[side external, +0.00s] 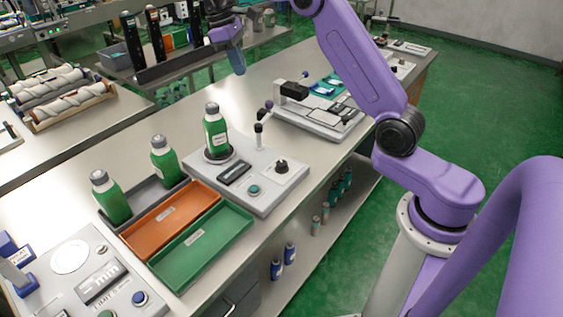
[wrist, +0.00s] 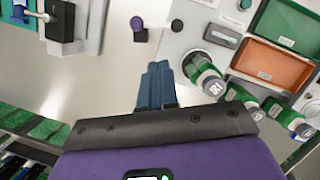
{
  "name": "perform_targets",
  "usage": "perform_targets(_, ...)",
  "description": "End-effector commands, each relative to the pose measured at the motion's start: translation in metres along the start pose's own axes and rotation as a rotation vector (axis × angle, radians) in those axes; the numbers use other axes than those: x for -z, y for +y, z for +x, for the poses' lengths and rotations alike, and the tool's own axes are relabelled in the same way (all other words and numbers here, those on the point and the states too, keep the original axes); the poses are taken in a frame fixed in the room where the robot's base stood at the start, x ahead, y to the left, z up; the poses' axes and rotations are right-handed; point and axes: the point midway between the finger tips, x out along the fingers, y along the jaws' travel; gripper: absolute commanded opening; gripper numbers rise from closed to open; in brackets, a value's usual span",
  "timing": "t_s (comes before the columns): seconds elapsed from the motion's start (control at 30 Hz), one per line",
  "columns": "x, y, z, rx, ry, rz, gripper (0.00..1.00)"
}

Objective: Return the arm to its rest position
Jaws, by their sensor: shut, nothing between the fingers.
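My gripper (side external: 238,66) hangs above the bench at the top of the side view, high over the bare surface and apart from everything. Its blue fingers are together and empty, and they also show closed in the wrist view (wrist: 158,68). A green bottle with a grey cap (side external: 215,136) stands upright on the round seat of the sleeve applicator (side external: 262,188). The wrist view shows that bottle (wrist: 205,76) to the right of my fingers. Two more green bottles, one nearer (side external: 112,200) and one farther (side external: 164,162), stand in a dark grey tray.
An orange tray (side external: 165,222) and a green tray (side external: 205,246) lie beside the applicator. Another device with a press (side external: 318,112) stands farther along the bench. A scale-like unit (side external: 78,258) is at the near left. Bare bench lies below my gripper.

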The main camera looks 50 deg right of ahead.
Motion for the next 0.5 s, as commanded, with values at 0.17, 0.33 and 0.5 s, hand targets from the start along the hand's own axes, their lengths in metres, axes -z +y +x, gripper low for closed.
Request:
perform_targets(0.17,-0.006,-0.057,-0.006,-0.034,0.042,-0.089,0.00)
perform_targets(0.33,-0.023,-0.107,-0.003,-0.059,0.083,-0.168,0.00)
perform_targets(0.5,-0.051,-0.154,0.006,-0.075,0.124,-0.246,0.00)
